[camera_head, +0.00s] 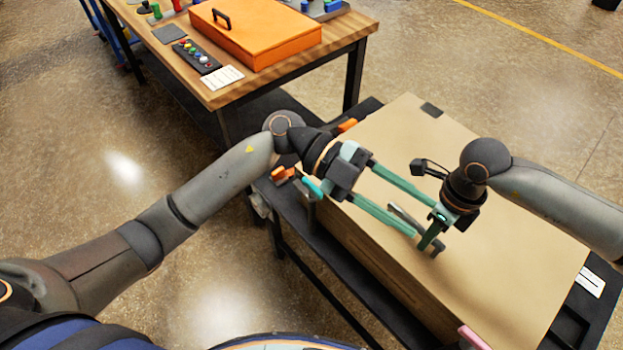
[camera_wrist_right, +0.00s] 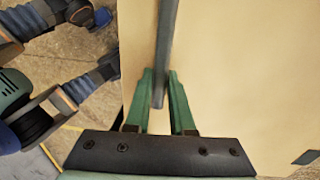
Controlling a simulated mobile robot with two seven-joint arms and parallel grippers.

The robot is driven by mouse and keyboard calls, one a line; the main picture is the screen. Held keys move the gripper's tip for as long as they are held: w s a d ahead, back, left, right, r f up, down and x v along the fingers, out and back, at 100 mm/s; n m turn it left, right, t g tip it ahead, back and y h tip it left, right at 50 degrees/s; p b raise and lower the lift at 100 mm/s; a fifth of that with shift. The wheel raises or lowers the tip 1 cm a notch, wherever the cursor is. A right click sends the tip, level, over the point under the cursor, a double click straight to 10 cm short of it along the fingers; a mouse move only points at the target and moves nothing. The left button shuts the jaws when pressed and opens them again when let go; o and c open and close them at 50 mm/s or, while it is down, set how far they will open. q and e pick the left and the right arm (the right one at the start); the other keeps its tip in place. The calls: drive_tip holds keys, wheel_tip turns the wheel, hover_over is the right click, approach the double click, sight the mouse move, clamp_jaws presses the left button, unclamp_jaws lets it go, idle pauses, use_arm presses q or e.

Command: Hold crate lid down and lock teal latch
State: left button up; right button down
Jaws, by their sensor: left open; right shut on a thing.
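The crate (camera_head: 340,243) stands on a dark cart under a flat tan lid (camera_head: 500,270). The lid also shows in the right wrist view (camera_wrist_right: 235,70). My right gripper (camera_head: 432,238) is shut on the dark grey bar handle (camera_head: 402,215) on the lid; the bar runs between its green fingers in the right wrist view (camera_wrist_right: 165,60). My left gripper (camera_head: 424,214) is open, its two green fingers spread above the lid and pointing towards the right gripper. The teal latch (camera_head: 313,187) shows at the crate's left edge, beside my left wrist, which partly hides that area.
Orange parts (camera_head: 282,174) lie near the teal latch, and a pink part (camera_head: 472,338) shows at the crate's near edge. A wooden table (camera_head: 345,35) behind holds an orange case (camera_head: 265,38). The lid's right half is mostly clear beneath my right arm.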

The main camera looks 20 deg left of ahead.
use_arm(q)
wheel_tip(320, 180, down, 3)
drive_tip(key=w+a+y, duration=0.1)
drive_tip(key=a+y, duration=0.1)
drive_tip(key=y, duration=0.3)
drive_tip(key=n+t+y, duration=0.5)
drive_tip(key=n+y, duration=0.1)
drive_tip(key=y, duration=0.5)
approach(311, 186)
wheel_tip(311, 186, down, 9)
drive_tip(key=shift+s+a+r, duration=0.1)
drive_tip(key=shift+s+r, duration=0.05)
drive_tip(key=shift+r, duration=0.05)
drive_tip(key=shift+c, duration=0.2)
clamp_jaws()
